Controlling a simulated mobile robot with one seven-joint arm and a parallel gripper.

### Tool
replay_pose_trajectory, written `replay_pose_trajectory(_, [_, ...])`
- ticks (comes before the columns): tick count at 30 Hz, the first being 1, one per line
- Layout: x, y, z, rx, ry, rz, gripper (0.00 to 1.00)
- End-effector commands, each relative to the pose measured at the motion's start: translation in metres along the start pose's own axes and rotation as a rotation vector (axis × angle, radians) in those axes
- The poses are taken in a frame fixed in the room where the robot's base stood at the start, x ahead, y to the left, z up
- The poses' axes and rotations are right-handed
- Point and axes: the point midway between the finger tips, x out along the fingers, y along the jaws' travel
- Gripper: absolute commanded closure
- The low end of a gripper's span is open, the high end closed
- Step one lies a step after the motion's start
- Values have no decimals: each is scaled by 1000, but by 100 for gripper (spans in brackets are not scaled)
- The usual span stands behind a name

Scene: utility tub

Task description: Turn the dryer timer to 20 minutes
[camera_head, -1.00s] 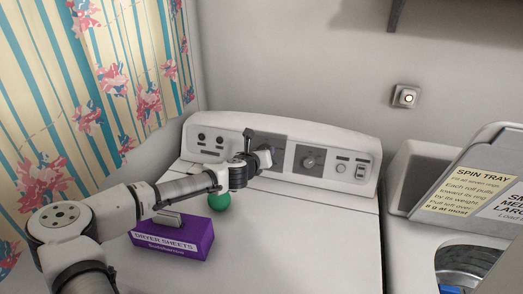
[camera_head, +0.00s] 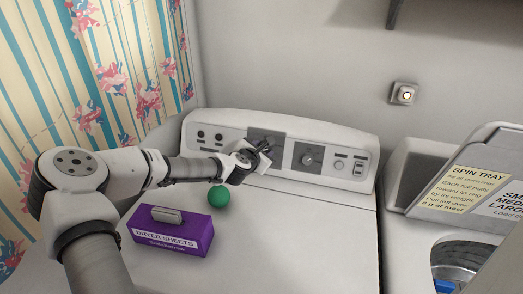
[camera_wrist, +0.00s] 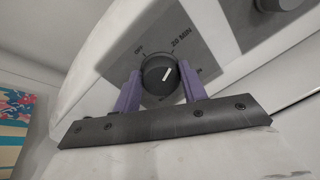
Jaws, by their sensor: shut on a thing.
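The timer knob (camera_wrist: 155,73) is round and black with a white pointer line, on a grey dial plate (camera_wrist: 130,58) that also shows in the head view (camera_head: 259,134). Labels read "OFF" at upper left and "20 MIN" at upper right; a third at right is partly hidden. The pointer line slants to the upper right, seemingly between "20 MIN" and the right label. My gripper (camera_wrist: 161,76) is shut on the knob, one purple finger on each side. In the head view my gripper (camera_head: 262,148) covers the knob.
A second dial (camera_head: 308,158) sits right of the timer on the dryer's console (camera_head: 222,120). A green ball (camera_head: 218,197) and a purple dryer sheets box (camera_head: 172,240) stand on the dryer top below my arm. The top's right side is clear.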

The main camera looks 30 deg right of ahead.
Motion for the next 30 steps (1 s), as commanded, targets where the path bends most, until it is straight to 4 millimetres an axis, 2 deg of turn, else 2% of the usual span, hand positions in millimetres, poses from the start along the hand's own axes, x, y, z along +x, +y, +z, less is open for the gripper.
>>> replay_pose_trajectory(20, [0,0,1,62,1,1,81])
replay_pose_trajectory(21, [0,0,1,62,1,1,54])
replay_pose_trajectory(25, [0,0,1,62,2,0,37])
replay_pose_trajectory(30, [0,0,1,61,2,0,36])
